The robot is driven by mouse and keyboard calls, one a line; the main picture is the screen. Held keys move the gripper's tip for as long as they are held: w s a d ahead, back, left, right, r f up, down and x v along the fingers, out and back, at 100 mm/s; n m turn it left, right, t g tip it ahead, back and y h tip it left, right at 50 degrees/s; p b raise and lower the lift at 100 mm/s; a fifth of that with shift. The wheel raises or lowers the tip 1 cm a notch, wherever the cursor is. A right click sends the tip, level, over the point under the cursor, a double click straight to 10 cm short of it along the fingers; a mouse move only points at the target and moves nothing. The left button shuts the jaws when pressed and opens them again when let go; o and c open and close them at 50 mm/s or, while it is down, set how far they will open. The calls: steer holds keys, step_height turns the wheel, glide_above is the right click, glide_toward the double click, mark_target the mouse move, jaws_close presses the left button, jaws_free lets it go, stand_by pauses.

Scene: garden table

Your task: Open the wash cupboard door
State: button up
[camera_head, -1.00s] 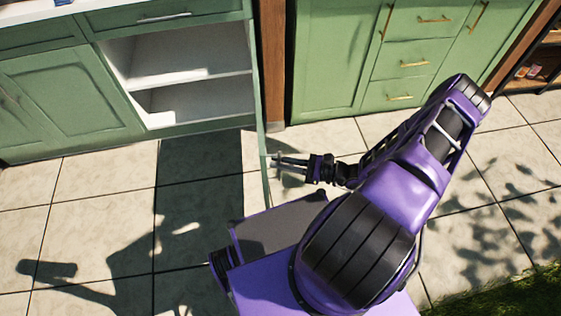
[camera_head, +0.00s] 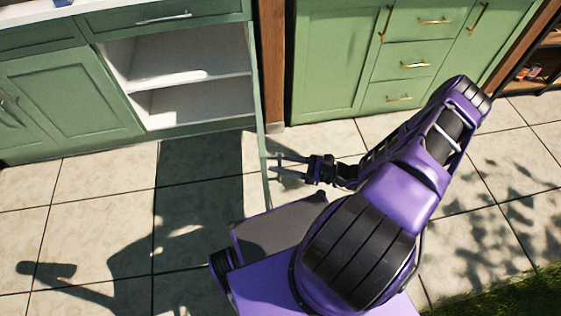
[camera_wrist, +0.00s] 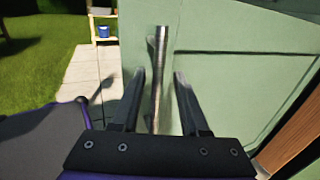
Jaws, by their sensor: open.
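The green wash cupboard door (camera_head: 262,150) stands swung wide open, seen almost edge-on in the head view. The cupboard (camera_head: 190,55) behind it shows a white inside with a shelf. My gripper (camera_head: 272,163) is at the outer face of the door, with its fingers spread. In the wrist view, the door's metal bar handle (camera_wrist: 159,70) runs upright between the two open fingers, and I see a gap on each side. The green door face (camera_wrist: 235,75) fills the right of that view.
A green cupboard with drawers (camera_head: 410,55) stands to the right, past a wooden post (camera_head: 272,60). A closed green door (camera_head: 65,100) is at the left. The paved floor (camera_head: 100,215) in front is clear. Grass lies at the lower right.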

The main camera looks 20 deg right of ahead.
steer(key=v, duration=1.7)
steer(key=shift+d, duration=0.25)
